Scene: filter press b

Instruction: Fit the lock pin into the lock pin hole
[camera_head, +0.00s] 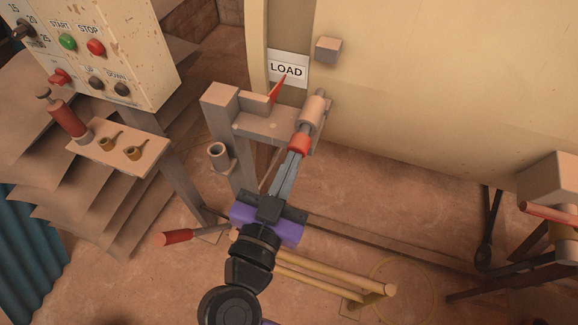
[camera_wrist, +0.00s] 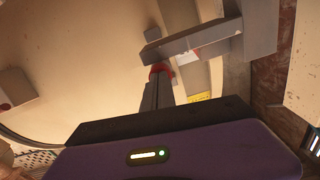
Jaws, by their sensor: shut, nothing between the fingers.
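A red knob-like end (camera_head: 299,144), which looks like the head of the lock pin, sits at the near end of a tan sleeve (camera_head: 313,110) on the grey bracket (camera_head: 258,122). The lock pin hole cannot be made out clearly; the sleeve may contain it. My gripper (camera_head: 293,158) is shut and empty, its long grey fingers pointing at the red end. The tips touch it or are very close; I cannot tell which. In the wrist view the red end (camera_wrist: 160,69) shows just beyond the fingertips (camera_wrist: 158,80). How deep any pin sits is hidden.
A LOAD sign (camera_head: 287,69) with a red pointer is behind the bracket. A grey cup-like holder (camera_head: 218,155) is left of the bracket. A control box (camera_head: 105,50) and a small shelf (camera_head: 120,147) stand at left. A red-handled lever (camera_head: 178,237) lies low.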

